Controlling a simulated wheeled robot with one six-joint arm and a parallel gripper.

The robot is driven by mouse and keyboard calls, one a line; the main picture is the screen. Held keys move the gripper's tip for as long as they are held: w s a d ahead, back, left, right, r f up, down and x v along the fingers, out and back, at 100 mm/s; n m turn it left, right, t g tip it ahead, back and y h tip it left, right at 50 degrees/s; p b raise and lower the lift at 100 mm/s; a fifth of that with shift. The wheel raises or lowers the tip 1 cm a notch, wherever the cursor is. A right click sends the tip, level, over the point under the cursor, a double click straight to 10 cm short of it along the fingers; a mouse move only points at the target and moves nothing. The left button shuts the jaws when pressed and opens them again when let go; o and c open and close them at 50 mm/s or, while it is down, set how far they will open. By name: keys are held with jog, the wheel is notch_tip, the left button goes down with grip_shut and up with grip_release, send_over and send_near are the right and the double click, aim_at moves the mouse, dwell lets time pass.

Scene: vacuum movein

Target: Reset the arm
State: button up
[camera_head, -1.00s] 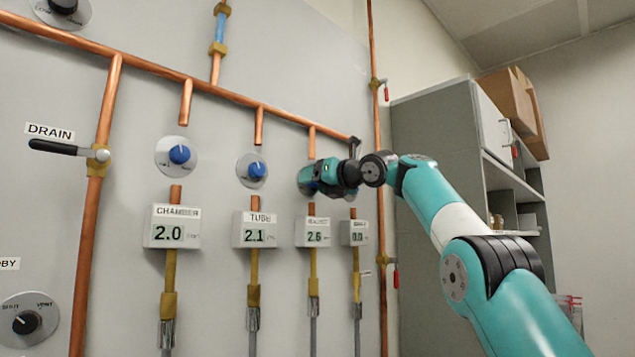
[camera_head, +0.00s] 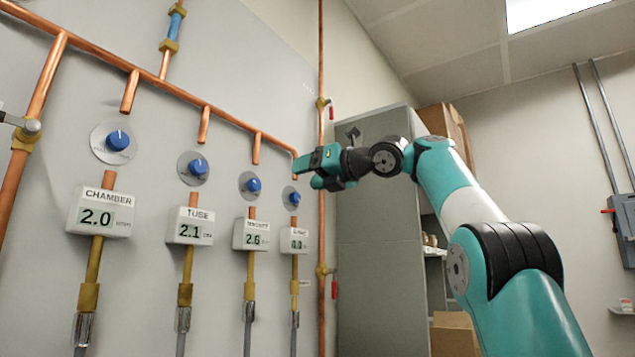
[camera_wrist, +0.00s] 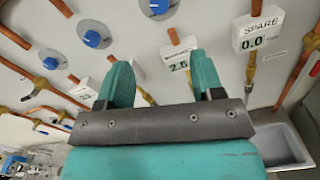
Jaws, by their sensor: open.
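My gripper (camera_head: 318,168) is teal and sits in front of the wall panel in the head view, at the upper right of the row of blue knobs. It points left, with my arm reaching in from the lower right. In the wrist view my gripper (camera_wrist: 160,82) has its two teal fingers apart with nothing between them. The rightmost blue knob (camera_head: 294,198) shows just below the gripper in the head view. I see no contact between gripper and panel.
Displays read CHAMBER 2.0 (camera_head: 100,213), TUBE 2.1 (camera_head: 190,227) and 2.6 (camera_head: 251,236); the SPARE display (camera_wrist: 260,32) reads 0.0. A copper pipe (camera_head: 321,120) runs up behind the gripper. A grey cabinet (camera_head: 375,250) stands behind my arm. A sink (camera_wrist: 280,145) shows in the wrist view.

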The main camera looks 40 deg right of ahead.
jog(key=shift+v, duration=0.9)
